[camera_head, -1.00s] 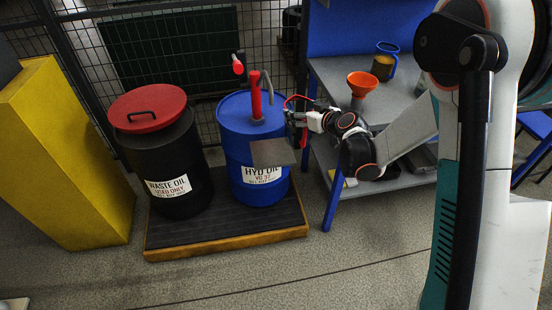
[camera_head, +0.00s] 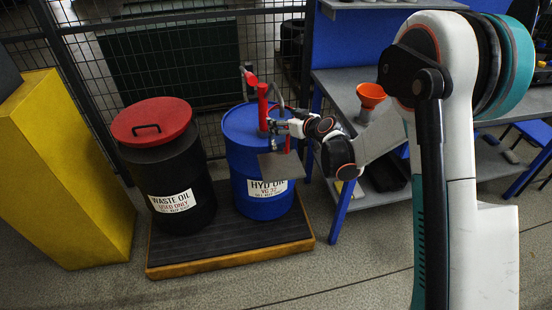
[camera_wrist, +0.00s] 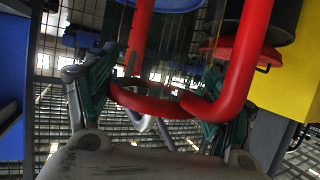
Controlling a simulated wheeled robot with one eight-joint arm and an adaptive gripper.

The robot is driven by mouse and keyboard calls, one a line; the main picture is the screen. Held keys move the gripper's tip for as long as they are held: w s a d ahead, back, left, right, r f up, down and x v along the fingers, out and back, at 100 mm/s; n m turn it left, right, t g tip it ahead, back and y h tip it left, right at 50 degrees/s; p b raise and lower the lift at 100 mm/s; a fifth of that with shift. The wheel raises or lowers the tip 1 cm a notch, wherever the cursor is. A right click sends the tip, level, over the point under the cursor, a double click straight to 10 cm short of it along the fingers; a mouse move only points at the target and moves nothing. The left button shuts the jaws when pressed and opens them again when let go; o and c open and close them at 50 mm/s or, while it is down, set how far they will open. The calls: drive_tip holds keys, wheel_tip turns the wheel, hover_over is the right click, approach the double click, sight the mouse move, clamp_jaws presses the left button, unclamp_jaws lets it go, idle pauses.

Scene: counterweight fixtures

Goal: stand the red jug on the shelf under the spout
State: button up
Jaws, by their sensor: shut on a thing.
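The red jug (camera_head: 281,117) shows only in part beside the pump, and much of its body is hidden or hard to make out. In the head view my gripper (camera_head: 297,128) is right of the red pump (camera_head: 263,106) on the blue drum (camera_head: 240,140). The grey curved spout (camera_head: 278,93) arches close above the jug. The grey square shelf (camera_head: 281,166) is at the drum's front, below the jug; I cannot tell the gap.
A black waste-oil drum (camera_head: 170,172) with a red lid stands left of the blue drum, both on a low pallet (camera_head: 225,254). A grey bench (camera_head: 340,85) with an orange funnel (camera_head: 370,94) stands at right. A yellow cabinet (camera_head: 65,170) is at far left.

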sight(284, 142)
wheel_tip(284, 142, down, 10)
drive_tip(key=b, duration=0.4)
drive_tip(key=shift+r, duration=0.15)
drive_tip(key=o, duration=1.4)
drive_tip(key=p+v, duration=0.3)
drive_tip(key=v, duration=0.9)
drive_tip(key=shift+d+r, duration=0.1)
drive_tip(key=shift+r, duration=0.05)
